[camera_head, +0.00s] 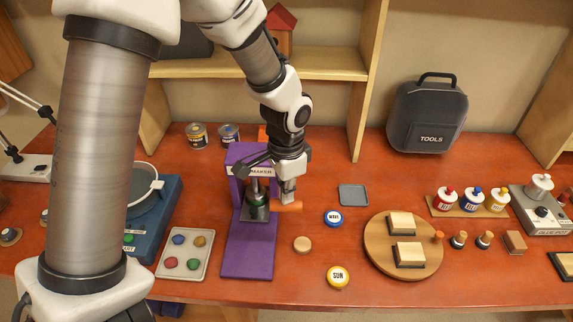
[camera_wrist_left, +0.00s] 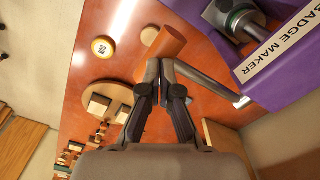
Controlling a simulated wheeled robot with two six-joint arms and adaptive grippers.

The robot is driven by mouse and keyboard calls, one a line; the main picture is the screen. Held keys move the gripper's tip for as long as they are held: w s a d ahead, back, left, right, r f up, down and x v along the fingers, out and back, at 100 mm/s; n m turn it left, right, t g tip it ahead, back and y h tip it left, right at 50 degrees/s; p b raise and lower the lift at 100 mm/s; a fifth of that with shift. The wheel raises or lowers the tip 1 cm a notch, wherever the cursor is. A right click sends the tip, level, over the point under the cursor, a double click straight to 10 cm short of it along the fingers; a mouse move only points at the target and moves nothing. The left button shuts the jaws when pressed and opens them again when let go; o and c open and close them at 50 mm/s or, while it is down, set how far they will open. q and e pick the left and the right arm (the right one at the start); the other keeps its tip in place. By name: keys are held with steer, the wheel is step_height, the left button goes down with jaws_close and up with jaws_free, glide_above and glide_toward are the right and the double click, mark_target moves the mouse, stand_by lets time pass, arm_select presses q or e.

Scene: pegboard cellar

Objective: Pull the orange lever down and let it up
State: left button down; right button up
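The purple badge maker (camera_head: 249,256) stands on the red table, with a metal press (camera_head: 257,205) inside its frame. Its orange lever handle (camera_head: 289,207) lies level at the right side of the frame. In the left wrist view the orange handle (camera_wrist_left: 166,42) sits at the end of a grey rod (camera_wrist_left: 208,82) that runs to the purple frame. My left gripper (camera_head: 287,198) points down at the handle. In the wrist view its fingertips (camera_wrist_left: 160,65) are close together beside the handle's end, with nothing seen between them. Contact with the lever is not clear. My right gripper is out of view.
A tray of coloured pieces (camera_head: 186,262) lies left of the badge maker. To the right are a blue WAVE badge (camera_head: 333,218), a wooden disc (camera_head: 302,244), a yellow SUN badge (camera_head: 338,276) and a round board (camera_head: 380,258). A shelf (camera_head: 310,63) stands behind.

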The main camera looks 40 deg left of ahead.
arm_select(q)
steer(key=shift+f, duration=0.35)
steer(key=shift+w+f+b, duration=0.15)
steer(key=shift+f+b, duration=0.65)
steer(key=shift+f, duration=0.55)
steer(key=shift+a+f+b, duration=0.1)
steer(key=shift+f+b, duration=0.2)
steer(key=shift+f, duration=0.15)
steer(key=shift+w+a+f+b, duration=0.1)
steer(key=shift+w+f+b, duration=0.15)
steer(key=shift+f, duration=0.2)
steer(key=shift+w+a+f+b, duration=0.1)
steer(key=shift+f+b, duration=0.15)
steer(key=shift+f, duration=0.3)
steer(key=shift+w+a+f+b, duration=0.1)
steer(key=shift+w+f+b, duration=0.1)
steer(key=shift+f+b, duration=0.25)
steer(key=shift+f, duration=0.1)
